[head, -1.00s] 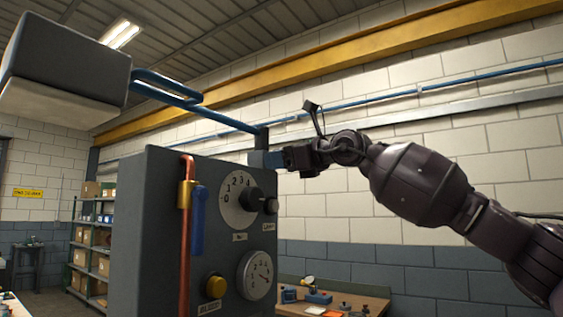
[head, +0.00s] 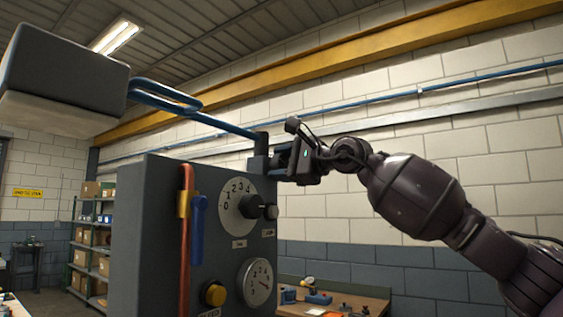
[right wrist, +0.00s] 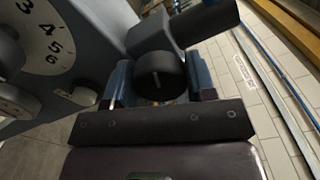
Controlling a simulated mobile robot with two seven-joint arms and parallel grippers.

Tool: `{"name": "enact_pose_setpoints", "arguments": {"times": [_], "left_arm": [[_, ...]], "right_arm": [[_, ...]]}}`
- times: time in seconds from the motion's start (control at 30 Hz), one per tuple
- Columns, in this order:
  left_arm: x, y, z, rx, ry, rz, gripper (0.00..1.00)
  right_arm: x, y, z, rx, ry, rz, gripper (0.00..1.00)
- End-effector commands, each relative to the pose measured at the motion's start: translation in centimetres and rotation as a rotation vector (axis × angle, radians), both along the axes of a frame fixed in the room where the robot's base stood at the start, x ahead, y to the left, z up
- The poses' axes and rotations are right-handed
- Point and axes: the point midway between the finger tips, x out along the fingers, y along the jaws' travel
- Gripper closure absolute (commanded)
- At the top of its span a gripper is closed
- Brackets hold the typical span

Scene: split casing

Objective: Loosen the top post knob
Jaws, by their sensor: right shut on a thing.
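My right gripper (head: 284,161) reaches the post from the right. In the right wrist view its two blue-padded fingers (right wrist: 160,88) stand on either side of the knob, shut on it. In the head view the gripper hides the knob. My left gripper is not in view.
A blue arm (head: 215,122) runs from the post to a grey box (head: 65,70) at upper left. A workbench (head: 345,300) stands behind.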

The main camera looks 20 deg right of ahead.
Motion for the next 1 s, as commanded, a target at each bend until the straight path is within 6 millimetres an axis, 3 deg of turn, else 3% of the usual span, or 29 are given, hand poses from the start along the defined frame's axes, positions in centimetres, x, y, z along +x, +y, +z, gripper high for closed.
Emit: {"name": "enact_pose_setpoints", "arguments": {"times": [0.33,0.9,0.93,1.0], "left_arm": [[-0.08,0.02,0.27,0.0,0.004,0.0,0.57],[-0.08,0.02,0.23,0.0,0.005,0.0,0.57],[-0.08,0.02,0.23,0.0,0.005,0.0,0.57],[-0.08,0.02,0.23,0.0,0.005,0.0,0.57]], "right_arm": [[0.01,-0.01,0.08,-0.116,-0.093,-0.001,0.73],[-0.02,0.0,0.08,-0.137,-0.11,0.0,0.73],[-0.03,0.0,0.09,-0.137,-0.111,0.0,0.45],[-0.02,0.0,0.08,-0.137,-0.11,0.0,0.34]]}}
